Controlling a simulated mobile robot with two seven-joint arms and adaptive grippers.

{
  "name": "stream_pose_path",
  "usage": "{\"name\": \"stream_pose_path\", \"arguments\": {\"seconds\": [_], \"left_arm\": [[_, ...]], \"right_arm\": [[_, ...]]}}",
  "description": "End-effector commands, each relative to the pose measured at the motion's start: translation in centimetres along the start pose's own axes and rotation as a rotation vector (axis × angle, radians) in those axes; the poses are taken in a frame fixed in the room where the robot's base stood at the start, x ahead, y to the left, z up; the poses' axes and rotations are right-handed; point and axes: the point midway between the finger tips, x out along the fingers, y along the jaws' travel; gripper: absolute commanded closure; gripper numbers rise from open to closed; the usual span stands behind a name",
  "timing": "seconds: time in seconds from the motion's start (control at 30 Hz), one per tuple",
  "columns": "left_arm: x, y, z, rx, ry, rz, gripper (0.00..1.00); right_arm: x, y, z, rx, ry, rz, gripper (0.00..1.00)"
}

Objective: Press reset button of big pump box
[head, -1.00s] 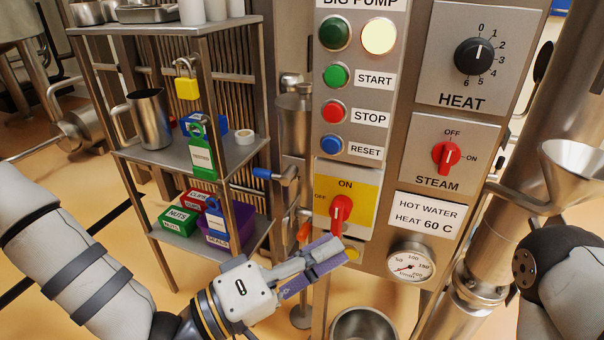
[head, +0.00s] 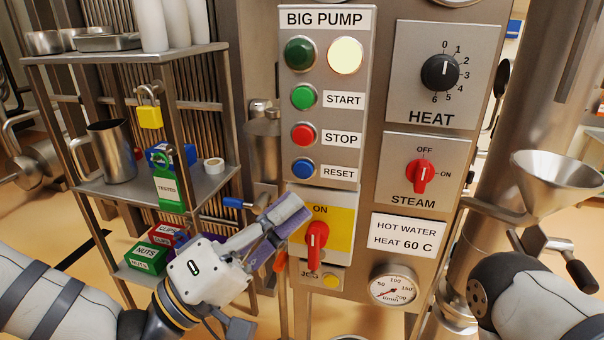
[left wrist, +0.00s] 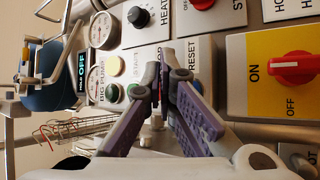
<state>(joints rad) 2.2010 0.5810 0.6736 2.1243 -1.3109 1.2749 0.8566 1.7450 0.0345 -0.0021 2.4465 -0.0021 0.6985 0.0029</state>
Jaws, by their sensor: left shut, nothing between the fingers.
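The big pump box (head: 316,95) is a grey panel in the middle of the head view. Its blue reset button (head: 303,168) is lowest, left of the RESET label (head: 339,174), under the red stop button (head: 303,135) and green start button (head: 303,98). My left gripper (head: 297,209) is shut and empty, its tips below and slightly left of the reset button, in front of the yellow switch plate's left edge. In the left wrist view the shut fingers (left wrist: 160,75) cover part of the button column near the RESET label (left wrist: 195,52). My right gripper is out of view.
A red rotary switch (head: 316,245) on a yellow plate sits just below the box, close to my fingers. A shelf (head: 160,190) with locks and boxes stands left. The heat knob (head: 440,72) and steam switch (head: 421,176) are to the right.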

Motion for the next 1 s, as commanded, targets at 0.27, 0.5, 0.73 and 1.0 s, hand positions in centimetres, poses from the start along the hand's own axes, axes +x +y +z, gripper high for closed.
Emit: {"name": "stream_pose_path", "arguments": {"seconds": [0.27, 0.5, 0.73, 1.0], "left_arm": [[2.5, -2.3, -1.8, -0.002, 0.001, -0.003, 1.0], [3.5, -2.7, -2.5, -0.001, 0.001, -0.002, 1.0], [3.5, -2.6, -2.6, -0.001, 0.001, -0.001, 1.0], [3.5, -2.6, -2.6, -0.001, 0.001, -0.001, 1.0]], "right_arm": [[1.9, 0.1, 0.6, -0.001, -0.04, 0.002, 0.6], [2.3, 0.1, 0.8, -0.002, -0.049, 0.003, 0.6], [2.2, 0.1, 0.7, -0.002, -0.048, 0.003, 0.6], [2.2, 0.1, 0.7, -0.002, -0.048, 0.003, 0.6]]}}
